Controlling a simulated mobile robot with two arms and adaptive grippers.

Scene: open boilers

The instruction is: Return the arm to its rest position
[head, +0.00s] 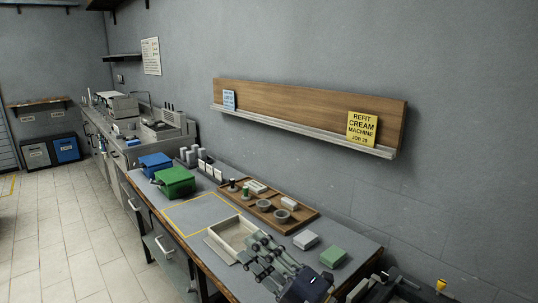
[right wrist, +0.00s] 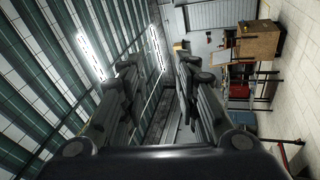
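My right gripper (head: 253,248) is over the near end of the workbench, in front of the cream tray (head: 223,250) and covering part of it in the head view. In the right wrist view its two dark fingers (right wrist: 157,75) stand apart with nothing between them. That view looks out across the room, with ceiling strips and lights at left. My left gripper is in neither view.
The workbench (head: 187,235) holds a green box (head: 175,181), a blue box (head: 155,161), a brown tray (head: 297,222) with small parts, and grey (head: 306,240) and green (head: 333,257) blocks. A wall shelf (head: 300,131) hangs above. Tiled floor (head: 60,225) is clear at left.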

